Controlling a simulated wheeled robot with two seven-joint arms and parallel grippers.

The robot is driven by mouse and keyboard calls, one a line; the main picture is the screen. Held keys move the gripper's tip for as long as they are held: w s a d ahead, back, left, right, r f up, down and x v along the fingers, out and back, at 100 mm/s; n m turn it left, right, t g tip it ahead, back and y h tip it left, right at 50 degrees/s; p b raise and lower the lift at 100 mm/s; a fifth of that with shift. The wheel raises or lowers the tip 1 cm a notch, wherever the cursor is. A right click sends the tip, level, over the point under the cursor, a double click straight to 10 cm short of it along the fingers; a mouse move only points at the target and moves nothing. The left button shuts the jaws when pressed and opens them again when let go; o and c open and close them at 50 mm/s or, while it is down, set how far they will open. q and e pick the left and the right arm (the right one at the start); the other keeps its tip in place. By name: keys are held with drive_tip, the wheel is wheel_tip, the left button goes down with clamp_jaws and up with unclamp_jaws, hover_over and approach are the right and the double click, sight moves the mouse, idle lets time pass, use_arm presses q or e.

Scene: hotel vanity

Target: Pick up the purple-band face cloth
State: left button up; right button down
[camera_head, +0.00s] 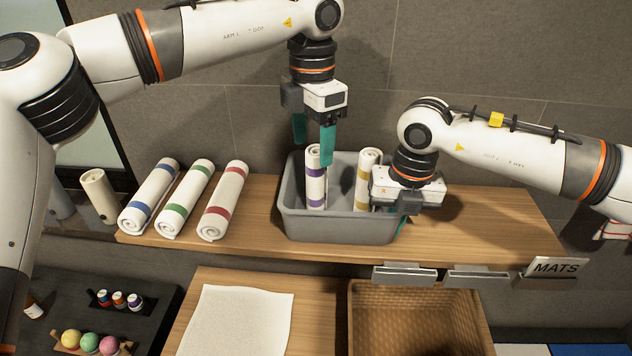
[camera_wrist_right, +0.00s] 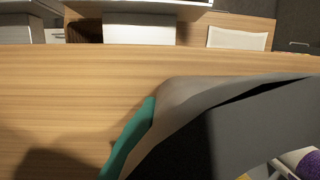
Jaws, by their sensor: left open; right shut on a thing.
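The purple-band face cloth (camera_head: 316,190) is a white roll standing upright in the grey bin (camera_head: 285,205), near its left side. Its purple band also shows at the lower right of the right wrist view (camera_wrist_right: 309,164). My left gripper (camera_head: 313,142) is open, pointing down right above this roll; its nearer teal finger overlaps the roll's top edge in the picture. I cannot tell whether they touch. My right gripper (camera_head: 402,205) is at the bin's right side, shut on the bin's wall, which fills much of the right wrist view (camera_wrist_right: 230,110). Its fingertips are mostly hidden in the head view.
A yellow-band roll (camera_head: 367,175) stands in the bin beside my right gripper. Blue-band (camera_head: 150,197), green-band (camera_head: 186,200) and red-band (camera_head: 223,202) rolls lie on the shelf to the left. A wicker basket (camera_head: 415,310) and a white cloth (camera_head: 236,320) are below in front.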

sight(315, 171)
use_arm(q)
drive_tip(key=shift+w+d+f, duration=0.1)
drive_tip(key=shift+f, duration=1.7)
drive_tip(key=shift+w+d+f, duration=0.1)
drive_tip(key=shift+f, duration=1.65)
drive_tip(key=c, duration=1.1)
